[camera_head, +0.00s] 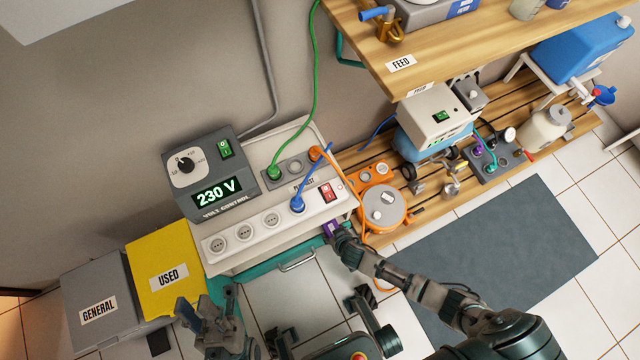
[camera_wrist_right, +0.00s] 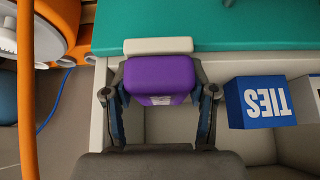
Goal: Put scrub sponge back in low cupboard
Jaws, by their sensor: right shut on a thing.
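My right gripper (camera_wrist_right: 158,105) is shut on the purple scrub sponge (camera_wrist_right: 158,78), which has a pale layer along one side. In the head view the sponge (camera_head: 331,229) shows as a small purple patch at the tip of my right gripper (camera_head: 338,236), beside the white cabinet's front. In the right wrist view the low cupboard (camera_wrist_right: 98,115) has pale walls and a teal panel; the sponge is at its opening. I cannot tell whether the sponge touches it. My left gripper (camera_head: 210,306) is open and empty near the yellow bin.
A blue TIES box (camera_wrist_right: 262,102) is right of the sponge. An orange cable (camera_wrist_right: 27,90) runs at left. The white power strip (camera_head: 270,226) and volt control box (camera_head: 208,172) are above the cupboard. A yellow USED bin (camera_head: 160,250) stands left; a grey mat (camera_head: 500,250) covers floor at right.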

